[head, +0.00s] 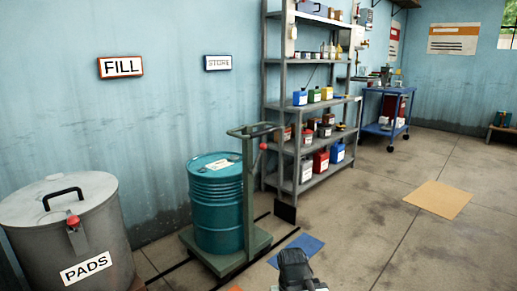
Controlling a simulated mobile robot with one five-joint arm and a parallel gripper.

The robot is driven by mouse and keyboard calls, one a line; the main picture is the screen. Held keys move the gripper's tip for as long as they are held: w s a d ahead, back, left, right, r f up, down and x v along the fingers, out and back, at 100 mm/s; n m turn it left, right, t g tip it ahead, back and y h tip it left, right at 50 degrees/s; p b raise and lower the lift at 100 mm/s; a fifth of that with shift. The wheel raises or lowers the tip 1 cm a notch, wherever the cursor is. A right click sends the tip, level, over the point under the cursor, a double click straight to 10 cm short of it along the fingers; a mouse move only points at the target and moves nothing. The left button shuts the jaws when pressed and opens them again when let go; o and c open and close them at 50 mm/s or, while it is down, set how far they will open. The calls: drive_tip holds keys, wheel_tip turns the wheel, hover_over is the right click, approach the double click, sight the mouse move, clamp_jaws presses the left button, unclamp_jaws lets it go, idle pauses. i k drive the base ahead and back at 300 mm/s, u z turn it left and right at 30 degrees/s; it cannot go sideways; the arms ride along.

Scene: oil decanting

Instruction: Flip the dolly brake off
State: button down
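The dolly (258,241) is a grey-green wheeled platform with an upright post and a top handle. It stands on the floor left of centre in the head view and carries a teal drum (217,205). A red knob (263,146) shows on the post near the handle; I cannot tell whether it is the brake or how the brake is set. My gripper (295,270) shows as a dark shape at the bottom edge, right of the dolly and apart from it. Its fingers cannot be made out.
A grey lidded bin marked PADS (72,235) stands left of the dolly. A metal shelf (310,148) with cans is behind. A dark plate (285,212) stands near the dolly's right side. A blue mat (297,250) and tan mat (438,198) lie on open floor at right.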

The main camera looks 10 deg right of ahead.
sight(263, 146)
drive_tip(key=u, duration=2.8)
drive_tip(key=k, duration=0.75)
drive_tip(key=z, duration=1.45)
drive_tip(key=i, duration=0.95)
drive_tip(key=u, duration=0.05)
